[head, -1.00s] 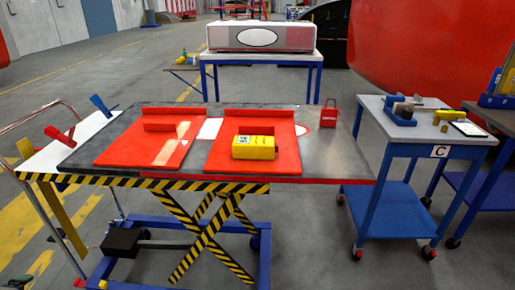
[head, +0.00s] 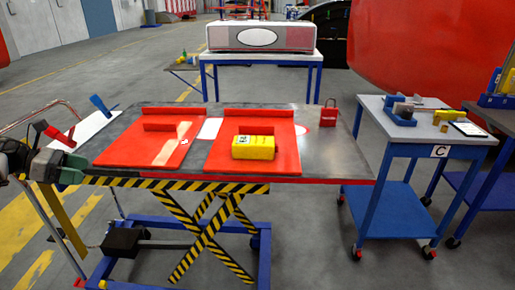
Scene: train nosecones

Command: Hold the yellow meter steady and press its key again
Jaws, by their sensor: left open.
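The yellow meter (head: 254,147) lies on the right-hand red panel (head: 227,160) on the grey lift table. Its left end carries a white and dark marking. I cannot make out its key at this size. My left gripper (head: 62,152) is at the left edge of the head view, over the table's left end. It is open and well apart from the meter, with nothing seen between its fingers. My right gripper is not in view. Nothing touches or covers the meter.
A second red panel (head: 140,155) lies to the left. A red padlock-shaped block (head: 328,114) stands at the table's right end. A blue cart (head: 400,205) with small parts stands at right. A white-and-red nosecone (head: 262,38) rests on a blue table behind.

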